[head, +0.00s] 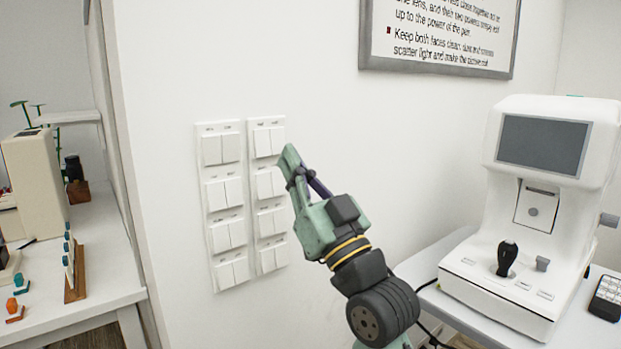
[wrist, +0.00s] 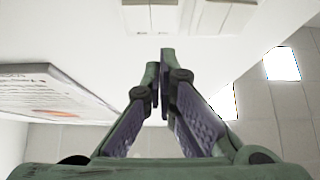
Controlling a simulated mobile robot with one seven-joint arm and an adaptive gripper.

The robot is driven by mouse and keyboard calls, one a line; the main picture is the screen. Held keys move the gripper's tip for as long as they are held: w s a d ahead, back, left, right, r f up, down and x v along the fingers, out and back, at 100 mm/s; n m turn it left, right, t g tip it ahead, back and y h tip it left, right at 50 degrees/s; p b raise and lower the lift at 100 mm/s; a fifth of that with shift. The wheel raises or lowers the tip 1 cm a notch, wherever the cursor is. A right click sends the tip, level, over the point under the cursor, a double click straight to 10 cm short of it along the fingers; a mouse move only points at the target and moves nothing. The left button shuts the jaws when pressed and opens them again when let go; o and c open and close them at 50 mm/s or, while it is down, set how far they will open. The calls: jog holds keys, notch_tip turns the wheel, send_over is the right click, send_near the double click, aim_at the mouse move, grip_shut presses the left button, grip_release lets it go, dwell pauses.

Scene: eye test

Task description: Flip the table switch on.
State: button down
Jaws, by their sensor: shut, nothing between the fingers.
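Two upright columns of white double-rocker wall switches hang on the white wall: a left column (head: 226,205) and a right column (head: 267,200), each with several switches. Tiny labels sit above the rockers, too small to read, so I cannot tell which is the table switch or its state. My gripper (head: 291,160) is shut and empty, its tips just right of the upper part of the right column and partly covering its second switch from the top. Contact with the wall is unclear. In the wrist view the shut fingertips (wrist: 161,62) point toward switch plates (wrist: 150,17) at the top edge.
A white eye-test machine (head: 542,200) with a dark screen and joystick stands on a table at the right. A framed text board (head: 440,62) hangs above my arm. At the left, a white desk (head: 105,262) holds small items behind a wall edge.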

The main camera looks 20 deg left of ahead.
aim_at(265, 143)
jog(key=w+a, duration=0.2)
jog(key=a, duration=0.1)
jog(key=shift+w+a+p, duration=0.3)
jog(key=shift+w+p, duration=0.1)
jog(key=shift+w+a+f+b, duration=0.3)
jog(key=shift+a+f+b, duration=0.15)
jog(key=shift+b, duration=0.6)
jog(key=shift+d+r+p, duration=0.1)
jog(key=shift+r+p, duration=0.2)
jog(key=shift+p, duration=0.1)
jog(key=shift+f, duration=0.1)
